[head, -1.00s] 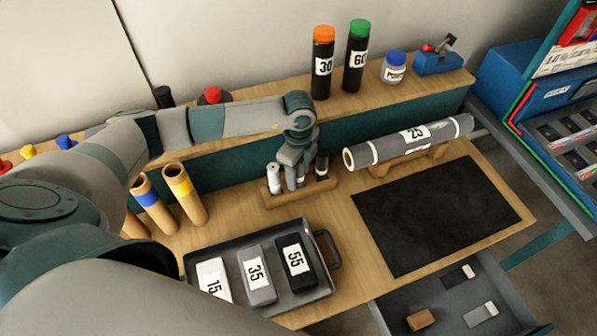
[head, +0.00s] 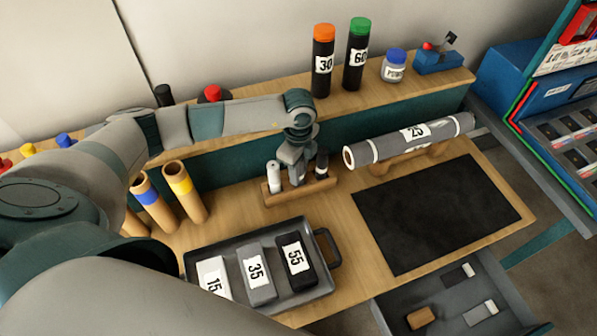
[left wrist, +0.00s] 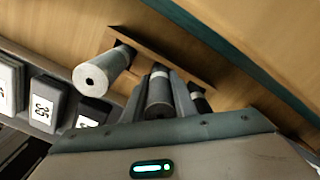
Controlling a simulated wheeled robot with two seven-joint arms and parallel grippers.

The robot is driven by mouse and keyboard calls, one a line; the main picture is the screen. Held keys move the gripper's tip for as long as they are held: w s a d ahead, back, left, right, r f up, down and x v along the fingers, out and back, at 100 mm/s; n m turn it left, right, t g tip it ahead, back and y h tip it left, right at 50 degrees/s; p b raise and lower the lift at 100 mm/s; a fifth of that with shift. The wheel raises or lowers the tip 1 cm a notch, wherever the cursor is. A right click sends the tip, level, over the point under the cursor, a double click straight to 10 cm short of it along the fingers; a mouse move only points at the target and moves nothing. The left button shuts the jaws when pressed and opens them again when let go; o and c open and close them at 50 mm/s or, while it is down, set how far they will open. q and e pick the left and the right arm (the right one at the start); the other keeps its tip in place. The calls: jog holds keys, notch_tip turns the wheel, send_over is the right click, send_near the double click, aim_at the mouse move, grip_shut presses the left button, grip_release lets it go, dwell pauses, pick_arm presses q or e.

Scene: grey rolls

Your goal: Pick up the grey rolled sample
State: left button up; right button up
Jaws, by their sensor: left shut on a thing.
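The grey rolled sample (left wrist: 159,98) stands in the middle of the small wooden rack, between two other rolls. I cannot tell whether the roll is lifted. My right gripper is not in view.
A tray (head: 328,285) with numbered blocks lies in front. Cardboard tubes (head: 185,192) stand to the left. A large grey roll (head: 408,140) marked 25 rests on a stand to the right. The black mat (head: 435,213) is bare. An open drawer (head: 450,300) is below it.

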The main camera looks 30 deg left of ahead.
pick_arm(q)
notch_tip(320, 180, up, 9)
jog(key=b, duration=0.3)
jog(key=shift+f+b, duration=0.2)
jog(key=shift+b, duration=0.1)
jog(key=shift+r, duration=0.65)
